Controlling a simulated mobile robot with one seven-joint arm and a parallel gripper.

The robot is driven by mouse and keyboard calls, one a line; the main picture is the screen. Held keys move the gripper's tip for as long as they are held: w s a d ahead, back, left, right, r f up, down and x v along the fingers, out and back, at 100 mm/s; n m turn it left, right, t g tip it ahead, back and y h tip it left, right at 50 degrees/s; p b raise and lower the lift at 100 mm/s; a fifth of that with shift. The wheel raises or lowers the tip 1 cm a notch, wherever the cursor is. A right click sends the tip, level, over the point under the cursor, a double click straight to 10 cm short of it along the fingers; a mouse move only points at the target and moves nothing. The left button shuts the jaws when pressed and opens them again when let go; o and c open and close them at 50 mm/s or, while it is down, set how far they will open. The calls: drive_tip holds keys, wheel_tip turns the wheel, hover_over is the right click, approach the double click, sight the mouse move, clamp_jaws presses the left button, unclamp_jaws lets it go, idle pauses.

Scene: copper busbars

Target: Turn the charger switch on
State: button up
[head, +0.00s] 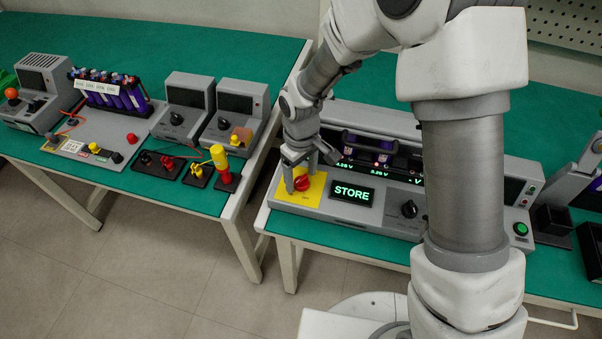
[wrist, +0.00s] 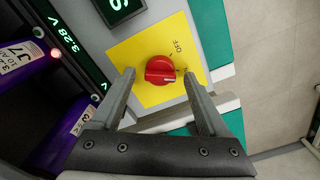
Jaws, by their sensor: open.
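The charger (head: 390,192) is a grey unit on the right-hand green bench. Its red rotary switch (head: 302,184) sits on a yellow plate (head: 313,196) at the charger's front left. In the wrist view the red switch (wrist: 160,70) lies between and slightly beyond my fingertips, with an OFF label at one side of it. My gripper (head: 303,172) is open, its fingers pointing down on either side of the switch. In the wrist view my gripper (wrist: 159,74) shows both fingers apart from the knob. The display (head: 352,194) reads STORE in green.
Purple cells sit in the charger, one marked J7 (wrist: 17,62). A black knob (head: 409,209) and a green button (head: 520,229) are on its front. The left bench holds several grey instruments and a yellow-and-red tool (head: 220,160). A gap separates the benches.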

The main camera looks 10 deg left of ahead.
sight(301, 178)
wheel_tip(301, 178, up, 17)
drive_tip(key=p, duration=0.2)
drive_tip(key=shift+r+p, duration=0.2)
drive_tip(key=shift+p, duration=0.2)
idle(0.3)
drive_tip(key=s+d+r+m+t+p, duration=0.1)
drive_tip(key=s+d+r+m, duration=0.15)
drive_tip(key=d+r, duration=0.4)
drive_tip(key=s+d+r+m+t+p, duration=0.1)
drive_tip(key=s+d+r+m+t, duration=0.15)
drive_tip(key=d+r, duration=0.4)
drive_tip(key=s+d+r+m+t, duration=0.1)
drive_tip(key=s+d+m, duration=0.2)
drive_tip(key=s+d, duration=0.1)
drive_tip(key=s+d+r+m+t+p, duration=0.1)
drive_tip(key=s+d+r+m, duration=0.1)
drive_tip(key=s+d, duration=0.3)
drive_tip(key=shift+d+r+m, duration=0.3)
drive_tip(key=shift+d+m, duration=0.2)
drive_tip(key=shift+d, duration=0.05)
